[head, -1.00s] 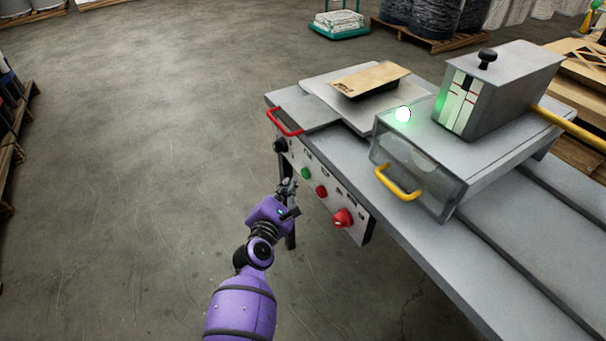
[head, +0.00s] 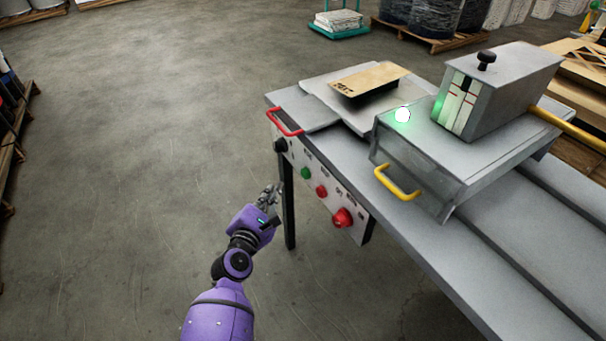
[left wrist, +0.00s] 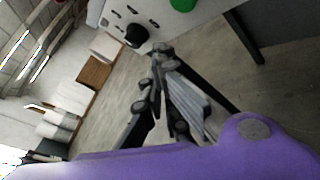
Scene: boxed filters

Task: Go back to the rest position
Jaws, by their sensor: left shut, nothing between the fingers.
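My left gripper (head: 270,194) is shut and empty, in front of the machine table's control panel (head: 322,190) and to its left, apart from it. In the left wrist view its fingers (left wrist: 163,52) come together near the black knob (left wrist: 136,36) and the panel's lower edge, with floor behind them. My right gripper is not in view.
The machine table (head: 440,255) fills the right side, with a red handle (head: 284,124), a yellow-handled clear cover (head: 420,170) and a filter box (head: 375,78) on top. The panel has green and red buttons (head: 343,217). Open concrete floor (head: 130,160) lies to the left.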

